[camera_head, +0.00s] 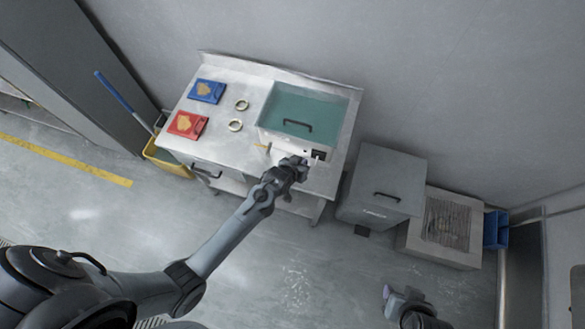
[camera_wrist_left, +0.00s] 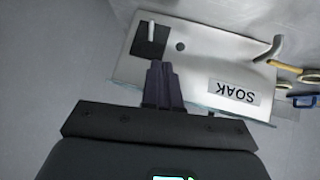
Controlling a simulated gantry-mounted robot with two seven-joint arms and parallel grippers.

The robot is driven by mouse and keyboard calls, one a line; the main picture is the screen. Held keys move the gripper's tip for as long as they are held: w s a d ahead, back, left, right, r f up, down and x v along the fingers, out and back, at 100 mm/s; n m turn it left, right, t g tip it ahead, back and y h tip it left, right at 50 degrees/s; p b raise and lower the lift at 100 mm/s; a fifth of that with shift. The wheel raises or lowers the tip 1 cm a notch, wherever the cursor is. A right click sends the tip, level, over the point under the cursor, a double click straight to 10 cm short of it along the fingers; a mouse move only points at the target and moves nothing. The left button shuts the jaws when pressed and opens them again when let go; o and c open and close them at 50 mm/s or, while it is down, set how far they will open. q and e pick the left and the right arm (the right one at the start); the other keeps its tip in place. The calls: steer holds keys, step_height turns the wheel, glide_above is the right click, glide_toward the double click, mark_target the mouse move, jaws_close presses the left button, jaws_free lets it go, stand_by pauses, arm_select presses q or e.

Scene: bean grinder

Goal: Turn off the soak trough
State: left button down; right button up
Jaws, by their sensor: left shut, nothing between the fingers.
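The soak trough (camera_head: 270,118) stands on a steel table, filled with teal liquid, with a dark handle on top. Its front panel carries a black switch plate (camera_head: 319,154). In the left wrist view the switch plate (camera_wrist_left: 150,40) holds a pale lever, and a SOAK label (camera_wrist_left: 234,91) reads upside down. My left gripper (camera_head: 298,163) is at the front panel, close to the switch plate. Its fingers (camera_wrist_left: 160,68) are together and empty, just below the plate in the wrist view; contact cannot be told. My right gripper (camera_head: 405,298) shows only partly at the bottom right.
A yellow bucket (camera_head: 160,157) stands left. A grey box (camera_head: 385,180) and a grated unit (camera_head: 445,225) stand right. The floor in front is mostly clear.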

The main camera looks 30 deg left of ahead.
arm_select(q)
steer(key=v, duration=0.7)
steer(key=shift+s+f, duration=0.35)
steer(key=shift+d, duration=0.1)
steer(key=s+a+r+m+g+p, duration=0.1)
steer(key=s+a+r+g, duration=0.1)
steer(key=s+r, duration=0.5)
steer(key=s+a+r+m+g+p, duration=0.1)
steer(key=s+r+m+g+p, duration=0.1)
steer(key=s+r, duration=0.6)
steer(key=s+g, duration=0.1)
steer(key=s, duration=0.4)
steer(key=shift+a+r+y, duration=0.2)
steer(key=shift+a+y, duration=0.1)
steer(key=shift+a, duration=0.1)
